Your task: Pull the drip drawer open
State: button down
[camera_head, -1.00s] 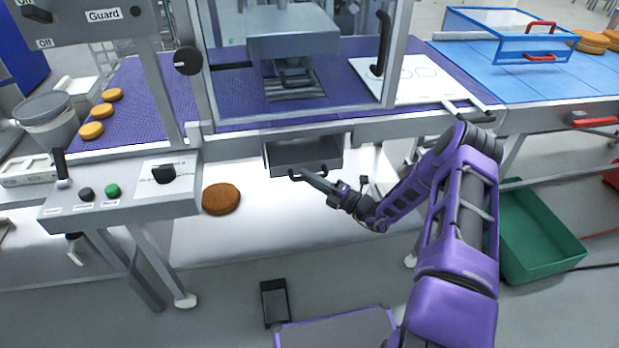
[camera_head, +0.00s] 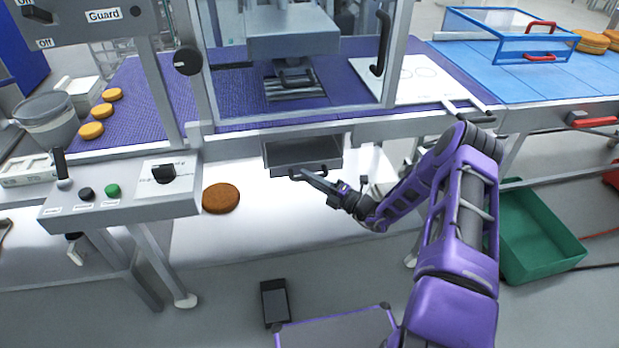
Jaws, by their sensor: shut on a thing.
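The drip drawer (camera_head: 302,154) is a grey metal tray under the machine frame, below the purple belt. Its open top shows, so it stands at least partly out from the frame. A dark bar handle (camera_head: 313,174) runs along its front. My gripper (camera_head: 303,174) reaches in from the right and is shut on the handle near its left end. The fingers partly hide the handle.
A brown round (camera_head: 221,198) lies on the white surface left of the drawer. A control box (camera_head: 120,192) stands further left. A green crate (camera_head: 540,235) is on the floor at right. A black pedal (camera_head: 274,303) lies on the floor in front.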

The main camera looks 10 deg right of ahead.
jog(key=shift+s, duration=0.15)
jog(key=s+p, duration=0.5)
jog(key=s, duration=2)
jog(key=c, duration=0.8)
grip_release()
jog(key=b+v, duration=0.1)
jog(key=v, duration=1.6)
jog(key=shift+d, duration=0.25)
